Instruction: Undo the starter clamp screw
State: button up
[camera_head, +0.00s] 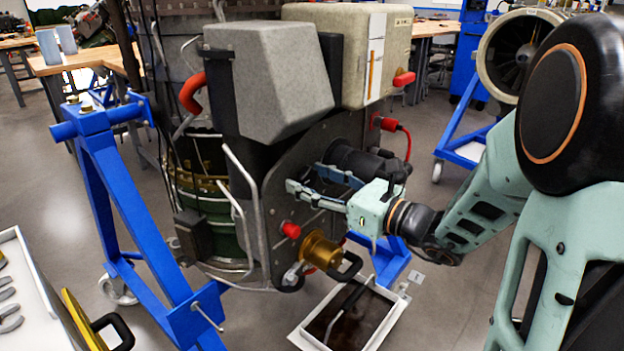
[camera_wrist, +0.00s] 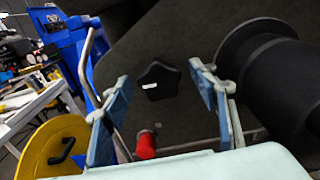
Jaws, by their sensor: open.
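The black starter (camera_head: 352,158) sticks out of the dark plate on the engine's side. In the wrist view, a large black cylinder (camera_wrist: 270,75) at the right looks like the starter. A black star-shaped knob (camera_wrist: 165,73), possibly the clamp screw, has a white mark and sits on the dark surface. My gripper (camera_head: 305,178) is open in front of the plate, just left of and below the starter. In the wrist view its two blue-padded fingers (camera_wrist: 160,85) stand on either side of the knob, with visible gaps.
A red knob (camera_head: 290,230) and a gold fitting with a black handle (camera_head: 318,250) stick out below my gripper. A bent metal tube (camera_head: 243,200) stands to the left. A tray (camera_head: 312,338) lies on the floor below. The blue stand (camera_head: 140,215) is at the left.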

aim_at(311, 179)
jog(key=shift+o, duration=0.6)
jog(key=shift+p+v, duration=0.3)
jog(key=shift+v, duration=2.2)
